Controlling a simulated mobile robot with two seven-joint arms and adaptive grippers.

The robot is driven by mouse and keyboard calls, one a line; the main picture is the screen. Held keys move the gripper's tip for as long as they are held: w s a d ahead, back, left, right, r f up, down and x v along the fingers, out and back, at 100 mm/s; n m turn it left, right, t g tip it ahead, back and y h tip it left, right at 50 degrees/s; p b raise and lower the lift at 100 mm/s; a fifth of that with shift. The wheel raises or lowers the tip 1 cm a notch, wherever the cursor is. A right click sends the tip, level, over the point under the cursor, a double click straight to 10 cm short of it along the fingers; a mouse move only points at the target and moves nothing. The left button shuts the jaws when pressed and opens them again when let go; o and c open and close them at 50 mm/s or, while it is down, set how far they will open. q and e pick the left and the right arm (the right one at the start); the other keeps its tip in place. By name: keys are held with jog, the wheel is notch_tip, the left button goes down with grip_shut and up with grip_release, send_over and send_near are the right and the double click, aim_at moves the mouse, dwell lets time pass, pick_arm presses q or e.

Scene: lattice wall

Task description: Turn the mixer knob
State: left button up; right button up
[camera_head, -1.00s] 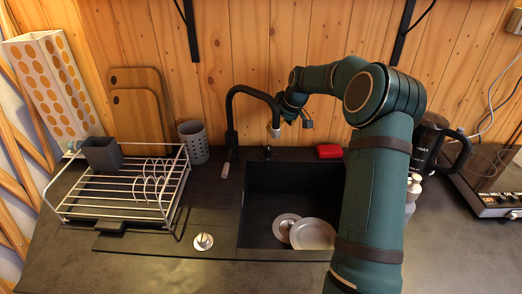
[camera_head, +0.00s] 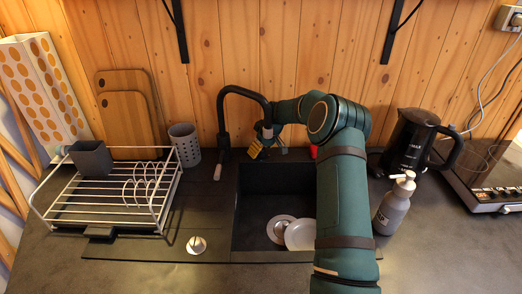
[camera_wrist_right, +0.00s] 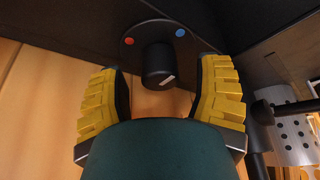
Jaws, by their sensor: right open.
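The mixer knob (camera_wrist_right: 158,64) is a short black cylinder on a round plate with a red and a blue dot, in the right wrist view. My right gripper (camera_wrist_right: 160,95) has its two yellow-padded fingers apart, one on each side of the knob, with nothing held. I cannot tell whether a finger touches it. In the head view my right gripper (camera_head: 259,148) is just right of the black faucet (camera_head: 222,125), behind the sink, and I cannot make out the knob there. My left gripper is not in view.
A dish rack (camera_head: 110,185) and utensil cup (camera_head: 185,143) stand on the left. A soap dispenser (camera_head: 394,203) and kettle (camera_head: 405,145) stand right of my arm. A red item (camera_head: 313,151) is partly hidden.

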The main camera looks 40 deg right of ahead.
jog(key=shift+f, duration=0.1)
jog(key=shift+c, duration=0.2)
grip_shut()
jog(key=n+y, duration=0.1)
jog(key=n, duration=0.3)
jog(key=shift+n+g+y, duration=0.3)
jog(key=shift+y, duration=0.1)
jog(key=shift+f+n+g+y, duration=0.1)
jog(key=shift+n+g+y, duration=0.5)
jog(key=shift+n, duration=1.5)
jog(key=shift+o, duration=0.2)
grip_release()
